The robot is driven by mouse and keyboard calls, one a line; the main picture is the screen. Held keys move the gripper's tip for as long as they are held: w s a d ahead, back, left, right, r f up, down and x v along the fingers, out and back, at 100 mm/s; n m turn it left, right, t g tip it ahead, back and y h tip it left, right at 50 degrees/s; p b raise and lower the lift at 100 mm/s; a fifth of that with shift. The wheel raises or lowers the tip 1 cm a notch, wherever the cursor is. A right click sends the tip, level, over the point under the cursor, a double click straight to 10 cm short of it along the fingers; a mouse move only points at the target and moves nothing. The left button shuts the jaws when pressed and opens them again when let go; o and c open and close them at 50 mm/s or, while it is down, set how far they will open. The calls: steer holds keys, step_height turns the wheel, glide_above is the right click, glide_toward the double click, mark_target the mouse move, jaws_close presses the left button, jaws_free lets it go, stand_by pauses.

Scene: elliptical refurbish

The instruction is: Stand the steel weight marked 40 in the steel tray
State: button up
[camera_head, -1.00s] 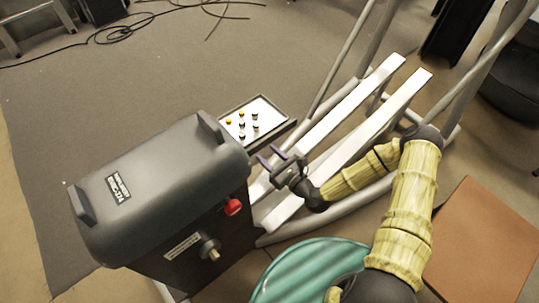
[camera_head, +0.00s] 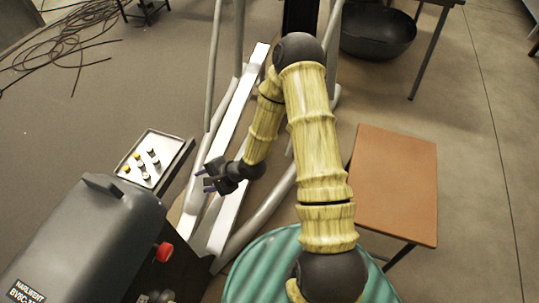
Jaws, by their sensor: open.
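The steel tray (camera_head: 170,142) lies to the left of my arm, beyond the dark machine housing. Several small weights stand in it, some steel (camera_head: 147,176) and some brass-coloured (camera_head: 137,156). They are too small for me to read any marking, so I cannot tell which is marked 40. My gripper (camera_head: 206,179) is open, with nothing visible between its fingers. It is to the right of the tray, above the white rails, and apart from the weights.
The grey machine housing (camera_head: 85,245) with a red knob (camera_head: 164,252) fills the lower left. White rails (camera_head: 235,105) and grey tubes rise behind my gripper. A green ribbed round top (camera_head: 265,265) and a brown table (camera_head: 395,185) stand right. Cables (camera_head: 60,50) lie on the floor.

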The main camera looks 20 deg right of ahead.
steer(key=s+d+r+n+g+h, duration=0.1)
steer(key=s+d+r+n+h, duration=0.1)
steer(key=d+r+n+h, duration=0.7)
steer(key=s+d+r+n+g, duration=0.1)
steer(key=s+d+r+n, duration=0.2)
steer(key=s+d+r, duration=0.5)
step_height(320, 180, up, 4)
steer(key=shift+s+r+g+y, duration=0.1)
steer(key=shift+s+g+y, duration=0.2)
steer(key=shift+s, duration=0.9)
steer(key=shift+c, duration=0.8)
steer(key=shift+a, duration=0.1)
